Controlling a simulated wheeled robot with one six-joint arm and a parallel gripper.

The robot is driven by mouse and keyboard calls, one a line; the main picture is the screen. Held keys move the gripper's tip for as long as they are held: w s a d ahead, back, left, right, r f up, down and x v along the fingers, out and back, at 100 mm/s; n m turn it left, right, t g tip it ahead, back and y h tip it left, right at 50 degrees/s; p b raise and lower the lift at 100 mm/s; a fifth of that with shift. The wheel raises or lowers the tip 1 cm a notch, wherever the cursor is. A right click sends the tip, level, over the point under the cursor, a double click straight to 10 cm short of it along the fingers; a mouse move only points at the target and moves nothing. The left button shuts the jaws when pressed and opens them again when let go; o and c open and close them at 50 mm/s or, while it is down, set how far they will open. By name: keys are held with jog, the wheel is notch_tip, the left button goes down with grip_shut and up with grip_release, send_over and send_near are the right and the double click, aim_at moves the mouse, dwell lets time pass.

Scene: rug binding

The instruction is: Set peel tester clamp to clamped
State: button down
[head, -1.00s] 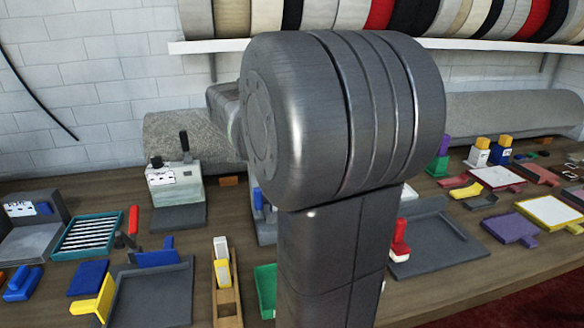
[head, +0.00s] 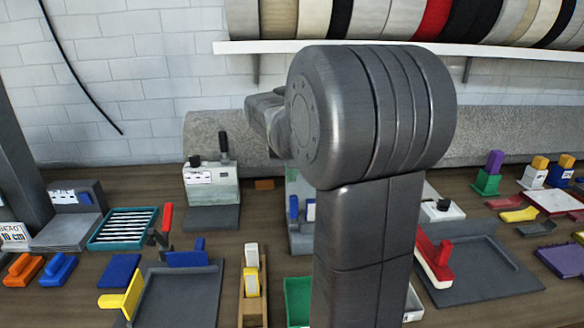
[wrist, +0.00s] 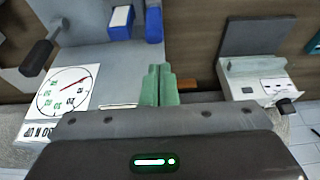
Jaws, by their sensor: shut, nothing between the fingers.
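A grey tester with a round dial (wrist: 68,92) fills the left of the wrist view. It carries a blue block with a white top (wrist: 120,22), an upright blue tab (wrist: 154,22) and a black-handled lever (wrist: 38,55). I cannot tell for certain which part is the clamp or its setting. In the head view my arm mostly hides this tester; its blue tab (head: 294,207) shows left of the arm. My gripper (wrist: 158,72) has green fingers, shut and empty, near the tester's right edge in the wrist view. My arm hides the gripper in the head view.
A pale device with a black lever (head: 212,185) stands left of the tester, and at right in the wrist view (wrist: 260,90). A teal tray (head: 123,228), grey jigs (head: 180,290) and coloured blocks crowd the bench. A shelf of rolls (head: 400,47) hangs behind.

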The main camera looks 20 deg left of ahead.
aim_at(292, 203)
jog(key=x, duration=0.5)
jog(key=shift+f, duration=0.2)
jog(key=shift+s+d+t+b, duration=0.15)
jog(key=shift+s+t+b, duration=0.2)
jog(key=shift+b, duration=0.55)
jog(key=shift+y+b, duration=0.3)
jog(key=s+t+b, duration=0.1)
jog(key=b, duration=0.2)
jog(key=s+d+t+y+b, duration=0.1)
jog(key=b, duration=0.3)
jog(key=s+f+t+b, duration=0.1)
jog(key=b, duration=0.3)
jog(key=shift+s+d+f+t, duration=0.1)
jog(key=shift+s+d+t, duration=0.2)
jog(key=shift+d, duration=0.1)
jog(key=s+t+b, duration=0.1)
jog(key=b, duration=0.4)
jog(key=s+d+f+t+y+b, duration=0.1)
jog(key=b, duration=0.4)
jog(key=s+d+f+t+y+b, duration=0.1)
jog(key=s+t+b, duration=0.1)
jog(key=b, duration=0.3)
jog(key=shift+s, duration=0.15)
jog(key=shift+s+d+b, duration=0.1)
jog(key=shift+s+b, duration=0.05)
jog(key=shift+b, duration=0.35)
